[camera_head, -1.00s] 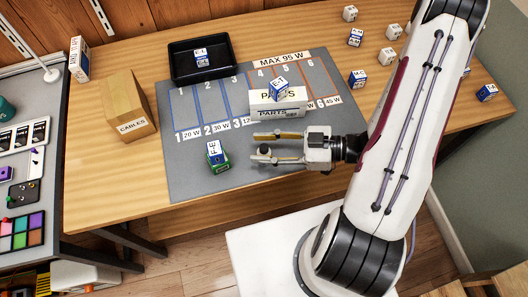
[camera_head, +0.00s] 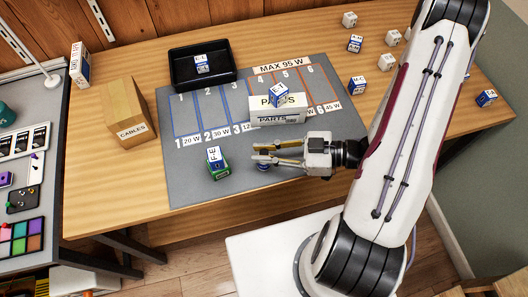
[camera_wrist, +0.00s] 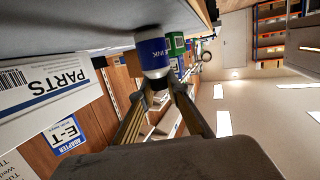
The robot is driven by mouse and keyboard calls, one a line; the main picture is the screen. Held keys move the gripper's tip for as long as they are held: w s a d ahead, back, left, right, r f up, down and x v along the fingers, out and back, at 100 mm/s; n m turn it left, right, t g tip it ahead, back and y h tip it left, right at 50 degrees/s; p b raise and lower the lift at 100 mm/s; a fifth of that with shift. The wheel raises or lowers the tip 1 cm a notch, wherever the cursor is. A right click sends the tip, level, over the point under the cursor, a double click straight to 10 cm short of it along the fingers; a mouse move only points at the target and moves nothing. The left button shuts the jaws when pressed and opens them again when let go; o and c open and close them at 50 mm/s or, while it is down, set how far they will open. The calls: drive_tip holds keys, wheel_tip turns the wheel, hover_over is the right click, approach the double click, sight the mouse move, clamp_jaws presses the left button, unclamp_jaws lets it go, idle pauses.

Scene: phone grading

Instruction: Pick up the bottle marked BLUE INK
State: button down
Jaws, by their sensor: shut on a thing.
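The ink bottle (camera_wrist: 153,52) shows in the wrist view as a white bottle with a blue label reading INK; the rest of the label is turned away. Its dark cap (camera_wrist: 159,83) is between my fingertips. In the head view only a small blue part of the bottle (camera_head: 263,167) shows below my fingers. My gripper (camera_head: 259,153) is shut on it, over the front of the grey mat; the fingers also show in the wrist view (camera_wrist: 160,92). I cannot tell whether the bottle touches the mat.
The PARTS box (camera_head: 277,119), carrying an adapter box (camera_head: 280,94), stands behind. A black tray (camera_head: 183,82) and a CABLES box (camera_head: 131,130) are farther left.

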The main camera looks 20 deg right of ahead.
sight(264, 153)
drive_tip(key=shift+r, duration=1.6)
drive_tip(key=f+v, duration=0.3)
drive_tip(key=v, duration=1.4)
drive_tip(key=shift+s+d, duration=0.3)
drive_tip(key=shift+d, duration=0.35)
drive_tip(key=shift+f, duration=0.15)
